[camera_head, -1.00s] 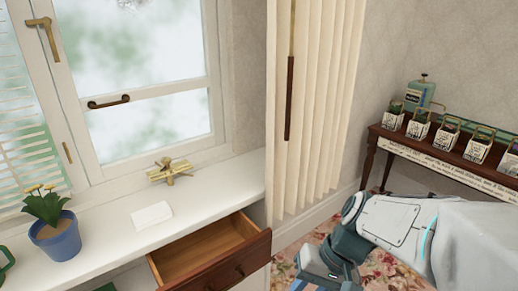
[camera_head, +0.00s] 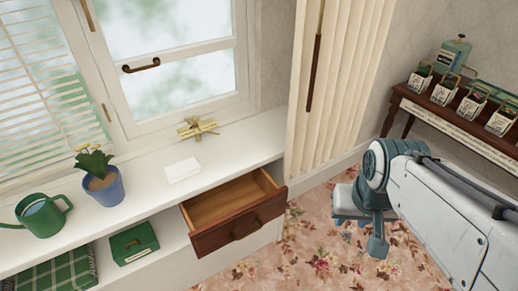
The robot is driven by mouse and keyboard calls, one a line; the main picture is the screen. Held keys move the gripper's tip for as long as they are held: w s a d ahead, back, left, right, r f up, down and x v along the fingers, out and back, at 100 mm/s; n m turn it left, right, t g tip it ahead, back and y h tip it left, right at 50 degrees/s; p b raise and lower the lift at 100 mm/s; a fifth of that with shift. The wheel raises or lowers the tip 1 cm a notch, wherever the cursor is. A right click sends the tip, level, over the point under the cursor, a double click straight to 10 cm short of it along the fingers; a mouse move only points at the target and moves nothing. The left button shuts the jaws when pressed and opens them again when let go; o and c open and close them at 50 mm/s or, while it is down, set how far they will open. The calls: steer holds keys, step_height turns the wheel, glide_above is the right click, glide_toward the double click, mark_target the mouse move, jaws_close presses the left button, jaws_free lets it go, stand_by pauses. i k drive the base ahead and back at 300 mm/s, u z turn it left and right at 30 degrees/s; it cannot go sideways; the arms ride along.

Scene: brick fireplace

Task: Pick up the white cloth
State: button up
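A small white folded piece that looks like the white cloth (camera_head: 183,171) lies flat on the white windowsill counter (camera_head: 235,146), above the open drawer. Nothing touches it. My gripper (camera_head: 376,243) hangs over the flowered carpet at the right, well apart from the cloth and lower than the counter. Its fingers are partly hidden by my arm, and I cannot tell whether they are open or shut. I see nothing held in it.
An empty wooden drawer (camera_head: 238,214) juts out below the cloth. A brass object (camera_head: 197,128) stands behind it. A blue flowerpot (camera_head: 105,188) and green watering can (camera_head: 42,215) stand left. A green box (camera_head: 134,243) sits on the lower shelf. A curtain (camera_head: 340,80) hangs right.

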mark_target(176, 173)
steer(key=u, duration=1.3)
